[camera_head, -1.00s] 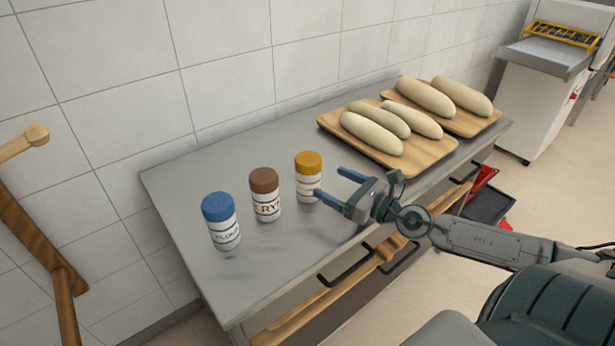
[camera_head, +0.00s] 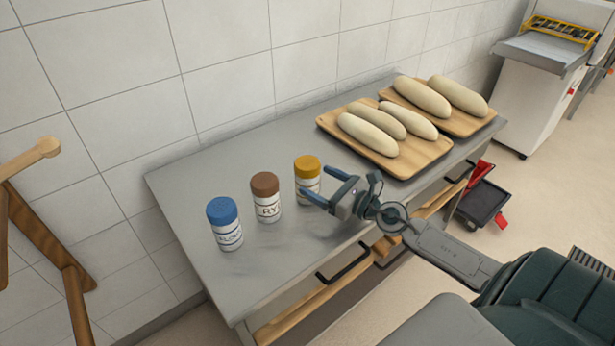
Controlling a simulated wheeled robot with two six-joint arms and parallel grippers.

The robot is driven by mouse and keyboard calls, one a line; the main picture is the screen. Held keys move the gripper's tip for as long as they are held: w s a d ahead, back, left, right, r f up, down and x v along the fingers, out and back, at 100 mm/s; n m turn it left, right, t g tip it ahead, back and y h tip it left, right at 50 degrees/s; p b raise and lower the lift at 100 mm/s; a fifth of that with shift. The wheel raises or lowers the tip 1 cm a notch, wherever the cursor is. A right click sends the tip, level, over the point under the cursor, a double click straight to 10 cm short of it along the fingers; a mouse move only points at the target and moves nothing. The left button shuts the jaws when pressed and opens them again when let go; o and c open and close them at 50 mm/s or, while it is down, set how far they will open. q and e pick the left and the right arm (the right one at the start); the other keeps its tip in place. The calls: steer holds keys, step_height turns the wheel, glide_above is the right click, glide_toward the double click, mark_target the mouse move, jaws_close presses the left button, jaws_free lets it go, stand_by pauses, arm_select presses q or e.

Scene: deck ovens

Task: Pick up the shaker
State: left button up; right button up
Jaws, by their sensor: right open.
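Three upright shakers stand in a row on the steel table. One has a blue lid (camera_head: 225,224) and is nearest, one has a brown lid (camera_head: 266,197) and lettering starting "RY", and one has a yellow lid (camera_head: 307,174). My right gripper (camera_head: 321,185) is open and points left at the yellow-lidded shaker. Its far finger is near the right side of that shaker and its near finger is in front of the shaker's lower part. I cannot tell whether they touch it. My left gripper is not in view.
The steel table (camera_head: 205,175) stands against a tiled wall. Two wooden boards, a front one (camera_head: 428,154) and a rear one (camera_head: 474,126), carry pale dough loaves to the right. A wooden rack (camera_head: 40,225) stands at left. Black drawer handles (camera_head: 343,270) protrude from the table front.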

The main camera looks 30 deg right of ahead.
mark_target(317, 182)
steer(key=p+x, duration=0.1)
steer(key=x, duration=0.2)
steer(key=shift+a+r, duration=0.1)
steer(key=shift+a, duration=0.1)
steer(key=shift+w+a+p, duration=0.25)
steer(key=shift+w+p, duration=0.1)
steer(key=shift+w, duration=0.25)
steer(key=c, duration=1.2)
